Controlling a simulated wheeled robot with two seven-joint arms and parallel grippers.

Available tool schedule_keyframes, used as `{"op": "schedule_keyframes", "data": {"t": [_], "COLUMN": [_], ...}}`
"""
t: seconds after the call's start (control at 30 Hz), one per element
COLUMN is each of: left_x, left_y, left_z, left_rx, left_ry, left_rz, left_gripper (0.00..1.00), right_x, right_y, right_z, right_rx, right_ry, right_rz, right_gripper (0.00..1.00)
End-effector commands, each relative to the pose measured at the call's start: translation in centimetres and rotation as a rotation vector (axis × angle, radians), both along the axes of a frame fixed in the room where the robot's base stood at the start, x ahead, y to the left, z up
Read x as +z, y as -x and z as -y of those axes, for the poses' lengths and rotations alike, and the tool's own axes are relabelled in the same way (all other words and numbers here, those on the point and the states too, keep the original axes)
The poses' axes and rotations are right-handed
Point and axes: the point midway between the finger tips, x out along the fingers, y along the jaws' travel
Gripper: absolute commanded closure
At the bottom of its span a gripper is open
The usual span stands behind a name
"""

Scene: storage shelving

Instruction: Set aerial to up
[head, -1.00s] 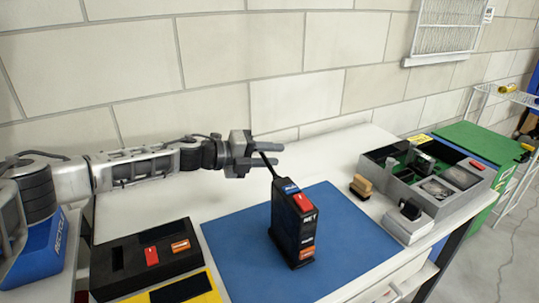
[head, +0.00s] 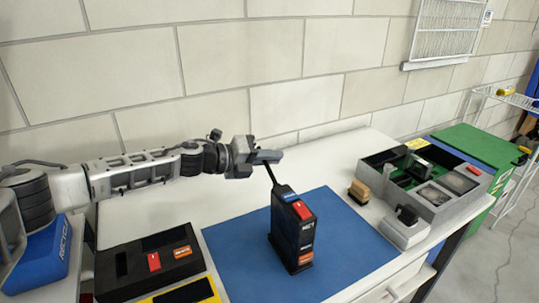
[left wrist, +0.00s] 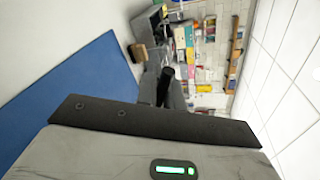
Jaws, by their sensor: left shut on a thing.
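The black device (head: 292,232) with a red button on its top edge stands upright on the blue mat (head: 345,240). Its thin black aerial (head: 271,174) rises from the device's top and leans to the left toward the wall. My left gripper (head: 267,157) is above and left of the device, shut on the aerial's upper end. In the left wrist view the dark aerial (left wrist: 165,84) shows as a short rod by the finger; its lower part and the device are not seen there. My right gripper is not in view.
A black case (head: 150,262) with red and orange parts lies left of the mat. A grey divided tray (head: 450,208), a brown brush (head: 359,191) and a white box with a black top (head: 405,230) are at the right. The wall is behind the table.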

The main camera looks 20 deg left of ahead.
Motion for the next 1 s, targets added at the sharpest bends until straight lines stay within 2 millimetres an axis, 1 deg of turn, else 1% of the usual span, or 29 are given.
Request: {"op": "schedule_keyframes", "data": {"t": [0.03,0.37,0.6,1.0], "left_x": [0.7,2.1,2.5,2.5], "left_y": [0.2,0.8,1.1,1.2], "left_z": [0.1,0.8,1.2,1.4], "left_rx": [-0.001,0.000,-0.001,-0.001], "left_ry": [-0.028,-0.195,-0.269,-0.297], "left_rz": [0.025,0.183,0.252,0.279], "left_gripper": [1.00,1.00,1.00,1.00], "right_x": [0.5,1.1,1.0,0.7], "right_y": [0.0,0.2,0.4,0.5], "right_z": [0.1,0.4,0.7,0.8], "right_rx": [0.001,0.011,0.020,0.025], "right_ry": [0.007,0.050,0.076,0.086], "right_rz": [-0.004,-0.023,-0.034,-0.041], "right_gripper": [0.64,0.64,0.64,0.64]}}
